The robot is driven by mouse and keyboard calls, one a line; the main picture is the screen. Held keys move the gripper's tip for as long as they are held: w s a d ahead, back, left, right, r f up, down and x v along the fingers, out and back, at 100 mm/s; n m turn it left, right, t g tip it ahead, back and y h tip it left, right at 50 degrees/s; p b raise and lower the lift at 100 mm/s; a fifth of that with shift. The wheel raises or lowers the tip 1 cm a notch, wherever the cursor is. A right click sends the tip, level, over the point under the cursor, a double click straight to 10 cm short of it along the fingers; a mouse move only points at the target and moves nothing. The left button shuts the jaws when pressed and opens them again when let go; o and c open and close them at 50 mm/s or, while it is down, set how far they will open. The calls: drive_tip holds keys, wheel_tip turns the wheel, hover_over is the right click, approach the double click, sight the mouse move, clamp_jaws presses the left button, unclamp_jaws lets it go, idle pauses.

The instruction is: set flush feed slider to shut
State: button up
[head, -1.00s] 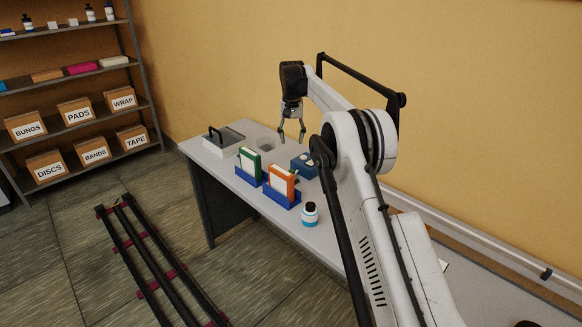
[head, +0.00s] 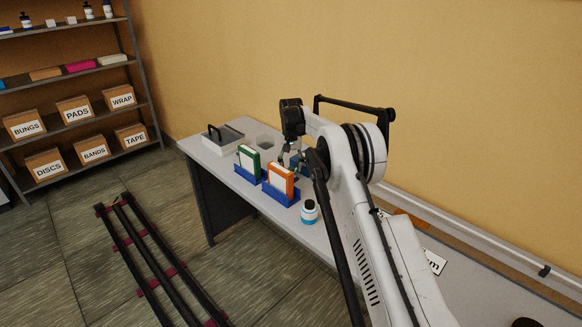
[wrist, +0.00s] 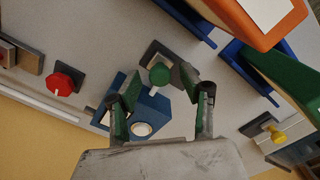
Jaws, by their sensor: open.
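My gripper (head: 290,158) is low over the table, just behind the orange binder. In the wrist view my gripper (wrist: 166,90) is open and empty. A green knob (wrist: 159,73) on a grey base shows between and just beyond the fingertips. A red knob (wrist: 67,80) is at the left and a yellow knob (wrist: 277,134) on a grey base is at the lower right. No label shows which, if any, is the flush feed slider.
An orange binder (head: 281,178) and a green binder (head: 249,158) stand in blue holders close to my gripper. A white bottle (head: 309,211) stands on the table at the right. A lidded tray (head: 222,138) is at the table's far left end.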

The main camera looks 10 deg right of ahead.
drive_tip(key=shift+f, duration=0.1)
clamp_jaws()
